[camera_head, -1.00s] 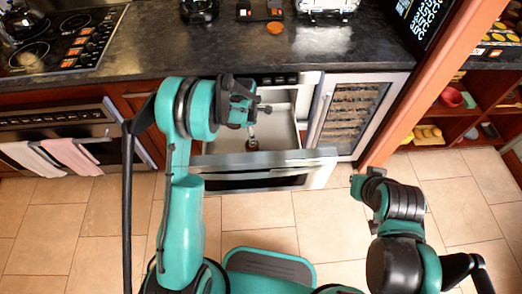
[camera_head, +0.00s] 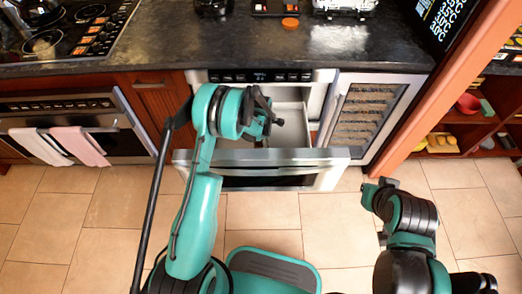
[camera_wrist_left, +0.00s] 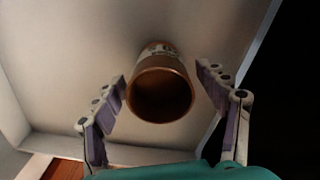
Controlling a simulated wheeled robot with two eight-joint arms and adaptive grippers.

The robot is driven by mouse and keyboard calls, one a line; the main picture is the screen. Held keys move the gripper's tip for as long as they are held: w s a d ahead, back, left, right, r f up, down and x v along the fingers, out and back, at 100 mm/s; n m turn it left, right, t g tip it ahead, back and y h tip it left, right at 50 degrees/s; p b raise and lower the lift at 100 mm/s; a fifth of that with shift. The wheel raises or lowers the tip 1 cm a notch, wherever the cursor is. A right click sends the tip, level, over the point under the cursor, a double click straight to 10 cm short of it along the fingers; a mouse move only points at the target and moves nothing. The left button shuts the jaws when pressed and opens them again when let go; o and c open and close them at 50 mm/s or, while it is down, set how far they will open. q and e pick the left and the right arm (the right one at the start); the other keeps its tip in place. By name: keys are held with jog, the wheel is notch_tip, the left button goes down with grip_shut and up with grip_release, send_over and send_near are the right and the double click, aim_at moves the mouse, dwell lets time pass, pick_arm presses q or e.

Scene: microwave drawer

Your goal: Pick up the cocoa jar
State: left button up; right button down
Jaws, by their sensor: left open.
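The cocoa jar (camera_wrist_left: 160,88) is a brown, round jar with a pale label band, standing out from the light drawer surface in the left wrist view. In the head view it is hidden behind my left gripper (camera_head: 268,118), which is over the open microwave drawer (camera_head: 292,130). In the wrist view the open fingers of this gripper (camera_wrist_left: 161,72) lie on either side of the jar with gaps; neither clearly touches it. My right gripper (camera_head: 376,192) is out over the floor to the right of the drawer, away from the jar; its fingers are too small to read.
The drawer front (camera_head: 330,163) stands out over the tiled floor. A dark countertop (camera_head: 300,45) runs above it, with an orange lid (camera_head: 291,22) and other items. A wine cooler (camera_head: 368,118) is to the right. An orange post (camera_head: 455,75) stands further right.

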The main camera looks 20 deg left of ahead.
pick_arm(q)
jog(key=shift+r, duration=0.1)
jog(key=shift+c, duration=0.3)
jog(key=c, duration=1.5)
